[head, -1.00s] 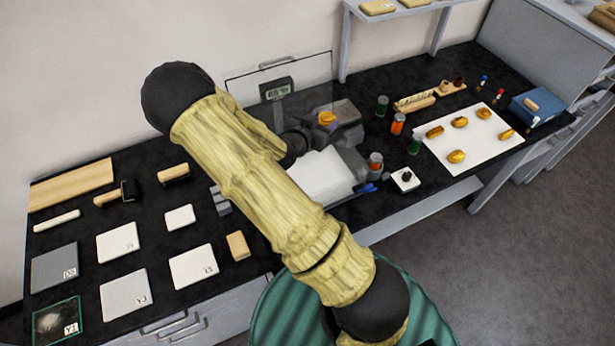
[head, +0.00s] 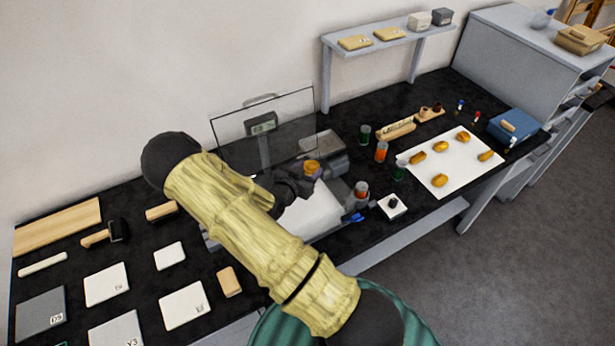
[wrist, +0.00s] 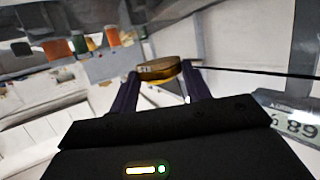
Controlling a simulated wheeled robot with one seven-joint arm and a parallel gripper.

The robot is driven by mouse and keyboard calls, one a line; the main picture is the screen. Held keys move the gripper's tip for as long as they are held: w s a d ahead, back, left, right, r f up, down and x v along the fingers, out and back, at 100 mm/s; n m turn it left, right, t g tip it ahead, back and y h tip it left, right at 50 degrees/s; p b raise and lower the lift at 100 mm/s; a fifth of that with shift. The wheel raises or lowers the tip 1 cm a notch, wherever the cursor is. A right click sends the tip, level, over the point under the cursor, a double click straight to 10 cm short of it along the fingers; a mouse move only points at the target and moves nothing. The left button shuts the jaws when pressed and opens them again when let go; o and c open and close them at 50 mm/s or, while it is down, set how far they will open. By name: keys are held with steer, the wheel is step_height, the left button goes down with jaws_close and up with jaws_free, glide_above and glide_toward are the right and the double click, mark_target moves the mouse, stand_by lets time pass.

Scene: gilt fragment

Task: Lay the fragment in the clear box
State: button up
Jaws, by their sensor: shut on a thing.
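A gold-brown fragment (head: 312,168) is held at the tip of my gripper (head: 303,180), near the glass-screened scale in the middle of the bench. In the wrist view, the fragment (wrist: 158,68) sits between my two dark fingers, which are shut on it. It looks raised, with a pale surface beyond it. My arm hides part of the area below and left of it. I cannot make out the clear box in the current views. Several other gold fragments (head: 439,180) lie on a white sheet (head: 420,183) at the right.
A tall clear screen (head: 290,110) stands behind my gripper, with a display (head: 262,123). Jars with orange (head: 381,152) and green (head: 364,134) contents stand to the right.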

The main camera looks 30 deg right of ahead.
step_height(320, 180, down, 3)
steer(key=shift+w+p, duration=0.1)
steer(key=shift+p, duration=0.3)
steer(key=shift+a+f, duration=0.15)
steer(key=shift+d+f+b, duration=0.2)
steer(key=shift+f+b, duration=0.15)
steer(key=shift+b, duration=0.1)
steer(key=shift+f+b, duration=0.25)
steer(key=shift+b, duration=0.05)
steer(key=shift+a, duration=0.1)
steer(key=o, duration=0.7)
